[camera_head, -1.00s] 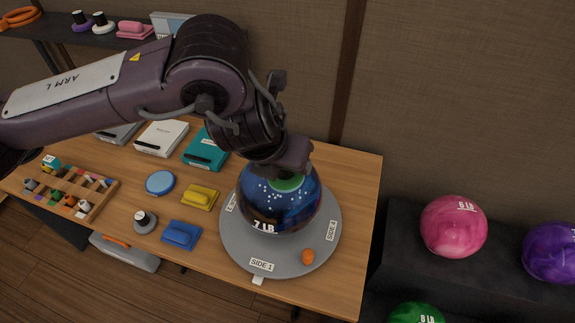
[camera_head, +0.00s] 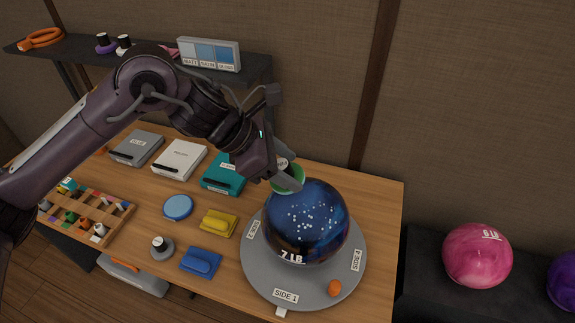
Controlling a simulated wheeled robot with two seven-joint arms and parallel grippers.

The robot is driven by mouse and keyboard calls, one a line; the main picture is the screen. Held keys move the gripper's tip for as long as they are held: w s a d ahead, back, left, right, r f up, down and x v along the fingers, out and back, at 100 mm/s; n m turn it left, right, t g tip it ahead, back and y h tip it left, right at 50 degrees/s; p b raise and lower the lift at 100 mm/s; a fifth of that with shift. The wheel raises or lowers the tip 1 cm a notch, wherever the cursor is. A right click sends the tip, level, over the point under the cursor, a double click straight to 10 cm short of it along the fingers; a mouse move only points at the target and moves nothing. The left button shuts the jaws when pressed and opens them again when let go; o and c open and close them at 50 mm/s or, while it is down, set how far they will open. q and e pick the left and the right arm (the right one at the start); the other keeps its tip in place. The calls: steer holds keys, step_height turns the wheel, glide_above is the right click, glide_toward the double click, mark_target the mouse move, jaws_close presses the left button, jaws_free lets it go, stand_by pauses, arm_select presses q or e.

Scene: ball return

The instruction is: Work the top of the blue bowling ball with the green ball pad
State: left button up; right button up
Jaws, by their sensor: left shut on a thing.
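The blue bowling ball (camera_head: 308,222), marked 7 LB and speckled with white dots on top, sits on a round grey turntable (camera_head: 262,280) with side labels. My left gripper (camera_head: 284,172) is shut on the green ball pad (camera_head: 290,183), at the upper left of the ball. The pad's green disc shows below the fingers, at the ball's upper left edge; whether it touches the ball I cannot tell. The gripper hides part of the pad. My right gripper is not in view.
On the wooden table (camera_head: 380,215) are a yellow pad block (camera_head: 219,222), a blue pad block (camera_head: 200,261), a blue disc (camera_head: 178,207), flat cases and a wooden rack (camera_head: 95,210). A pink ball (camera_head: 477,255) rests on the dark rack at right.

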arm_select(q)
steer(key=shift+w+d+f+b, duration=0.1)
steer(key=shift+d+f+b, duration=0.25)
steer(key=shift+f, duration=0.55)
steer(key=shift+w+d+f+b, duration=0.1)
steer(key=shift+d+f+b, duration=0.1)
steer(key=shift+f+b, duration=0.45)
steer(key=shift+w+d+f+b, duration=0.1)
steer(key=shift+d+f+b, duration=0.15)
steer(key=shift+f, duration=0.85)
steer(key=shift+w+d+f+b, duration=0.1)
steer(key=shift+d+f+b, duration=0.15)
steer(key=shift+f+b, duration=0.7)
